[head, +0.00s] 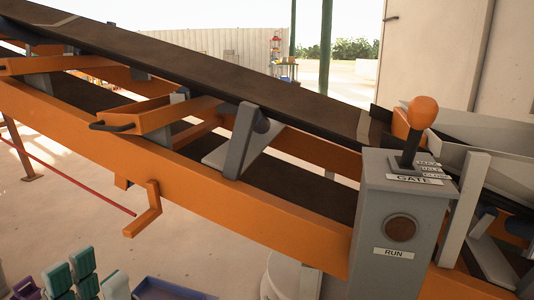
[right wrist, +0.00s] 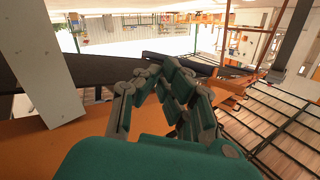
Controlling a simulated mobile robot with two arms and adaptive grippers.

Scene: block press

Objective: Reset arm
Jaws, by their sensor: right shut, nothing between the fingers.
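My left gripper (head: 70,275) is at the bottom left of the head view, with teal finger pads and grey links partly cut off by the lower edge. How far its fingers are apart is unclear. My right gripper (right wrist: 161,72) fills the middle of the right wrist view, its teal and grey fingers brought together at the tips with nothing between them. It is not seen in the head view. A grey control post (head: 378,225) carries a lever with an orange knob (head: 423,111) above a GATE label, and a round dark RUN button (head: 401,228).
An orange-framed conveyor (head: 240,215) with a dark belt (head: 200,65) slopes down to the right across the head view. An orange bracket (head: 147,213) juts from its side. A blue tray (head: 165,290) lies at the bottom. Open floor (head: 60,225) shows at left.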

